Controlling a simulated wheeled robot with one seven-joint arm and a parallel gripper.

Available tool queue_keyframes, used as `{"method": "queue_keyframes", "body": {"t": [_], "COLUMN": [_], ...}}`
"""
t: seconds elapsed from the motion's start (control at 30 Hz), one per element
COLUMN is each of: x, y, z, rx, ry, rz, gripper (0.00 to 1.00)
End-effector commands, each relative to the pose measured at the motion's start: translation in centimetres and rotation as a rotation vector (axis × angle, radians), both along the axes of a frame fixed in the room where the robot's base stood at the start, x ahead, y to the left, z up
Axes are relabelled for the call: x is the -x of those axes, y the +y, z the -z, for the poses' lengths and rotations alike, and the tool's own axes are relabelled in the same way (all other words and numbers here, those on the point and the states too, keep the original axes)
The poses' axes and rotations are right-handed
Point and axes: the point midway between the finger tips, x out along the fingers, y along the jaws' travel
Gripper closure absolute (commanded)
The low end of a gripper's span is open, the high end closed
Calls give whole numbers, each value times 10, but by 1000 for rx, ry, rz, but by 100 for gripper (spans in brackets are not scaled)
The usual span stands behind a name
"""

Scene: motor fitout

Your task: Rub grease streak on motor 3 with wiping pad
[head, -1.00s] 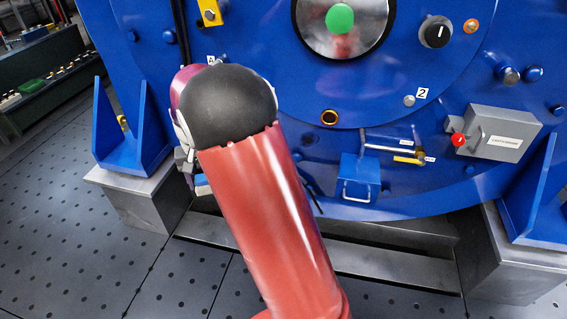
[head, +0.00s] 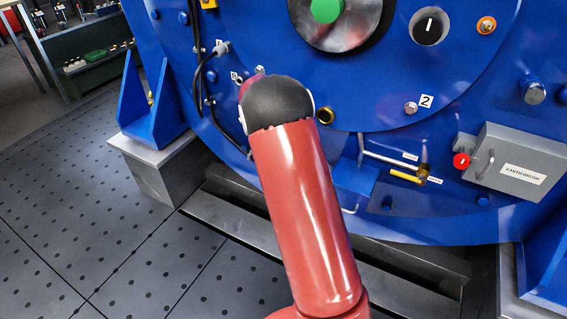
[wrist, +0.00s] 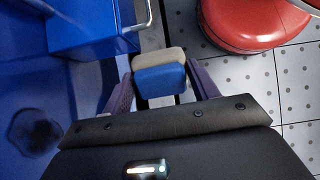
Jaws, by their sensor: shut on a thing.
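The motor (head: 420,205) is a large blue round-faced machine filling the upper head view. In the wrist view, my gripper (wrist: 160,82) is shut on the wiping pad (wrist: 160,80), a blue block with a beige layer on its far side. The pad is held beside the motor's blue surface (wrist: 35,80), with a visible gap. In the head view, my arm hides the gripper and pad.
A blue box with a wire handle (wrist: 95,30) projects near the pad; it also shows partly behind my arm in the head view (head: 355,178). A grey earth brush box (head: 510,160) with a red knob, a yellow-handled valve (head: 406,177) and a black cable (head: 205,90) are on the motor.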

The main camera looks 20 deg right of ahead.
Motion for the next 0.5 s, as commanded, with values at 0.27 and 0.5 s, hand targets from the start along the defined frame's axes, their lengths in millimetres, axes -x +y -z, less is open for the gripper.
{"method": "queue_keyframes", "body": {"t": [0.27, 0.5], "x": [-15, -43], "y": [-26, -28], "z": [-1, -3], "rx": [332, 676], "ry": [220, 239], "rz": [-639, -1080], "gripper": [59, 59]}}
